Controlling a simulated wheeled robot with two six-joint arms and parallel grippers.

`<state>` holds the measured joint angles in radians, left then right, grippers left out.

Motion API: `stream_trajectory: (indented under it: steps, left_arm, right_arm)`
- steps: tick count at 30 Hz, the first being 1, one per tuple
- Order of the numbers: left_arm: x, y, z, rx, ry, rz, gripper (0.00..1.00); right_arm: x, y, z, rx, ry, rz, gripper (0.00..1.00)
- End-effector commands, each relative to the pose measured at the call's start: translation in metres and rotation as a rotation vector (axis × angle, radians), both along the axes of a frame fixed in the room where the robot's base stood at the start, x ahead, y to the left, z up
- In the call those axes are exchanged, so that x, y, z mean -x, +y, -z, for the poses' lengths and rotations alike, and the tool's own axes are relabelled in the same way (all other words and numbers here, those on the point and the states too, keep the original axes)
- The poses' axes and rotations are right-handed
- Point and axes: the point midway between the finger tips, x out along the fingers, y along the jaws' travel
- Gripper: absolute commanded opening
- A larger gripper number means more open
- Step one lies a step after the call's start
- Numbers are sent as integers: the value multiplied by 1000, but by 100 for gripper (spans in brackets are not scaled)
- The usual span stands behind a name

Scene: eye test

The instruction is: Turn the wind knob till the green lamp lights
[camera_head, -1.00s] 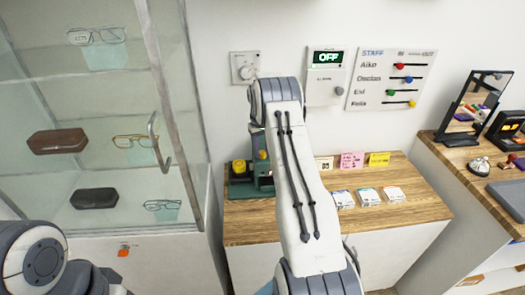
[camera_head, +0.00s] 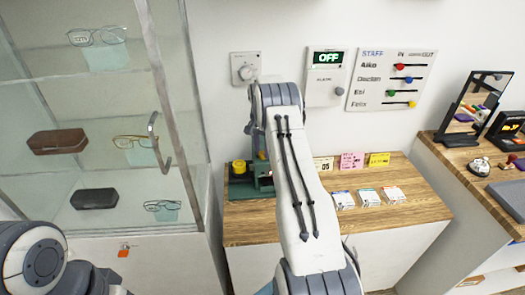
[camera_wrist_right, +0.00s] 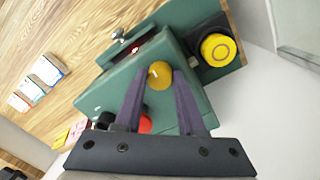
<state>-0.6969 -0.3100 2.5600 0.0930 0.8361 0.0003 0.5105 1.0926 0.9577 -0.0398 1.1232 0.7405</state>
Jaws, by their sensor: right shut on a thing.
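A green device (camera_wrist_right: 182,52) stands on the wooden counter; in the head view its base (camera_head: 240,190) shows beside my right arm. My right gripper (camera_wrist_right: 160,72) is shut on the device's yellow knob (camera_wrist_right: 159,77), one dark finger on each side. The knob has a small pale mark. A red round part (camera_wrist_right: 145,123) sits partly behind the left finger, and another small red spot (camera_wrist_right: 135,50) shows near the device's edge. No lit green lamp is visible on the device. In the head view my right arm hides the gripper. My left gripper is out of view.
A black part with a yellow top (camera_wrist_right: 217,48) sits at the device's end. A glass cabinet (camera_head: 195,130) stands close on the left. Small boxes (camera_head: 368,197) and cards (camera_head: 352,160) are right of my arm. A wall panel (camera_head: 326,58) reads OFF.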

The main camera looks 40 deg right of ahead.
Motion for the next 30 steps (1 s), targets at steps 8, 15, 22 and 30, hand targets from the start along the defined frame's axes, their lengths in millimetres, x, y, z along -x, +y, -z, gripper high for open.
stream_trajectory:
  steps: [8,15,22,30]
  left_arm:
    - [0,0,-1,0,0,0,0]
    - [0,0,-1,0,0,0,0]
    - [0,0,-2,0,0,0,0]
    - [0,0,-2,0,0,0,0]
  right_arm:
    - [1,-2,0,2,3,264,0]
    - [1,-2,-1,1,2,493,0]
    - [1,-2,-1,2,2,710,0]
    - [1,-3,-1,3,1,956,0]
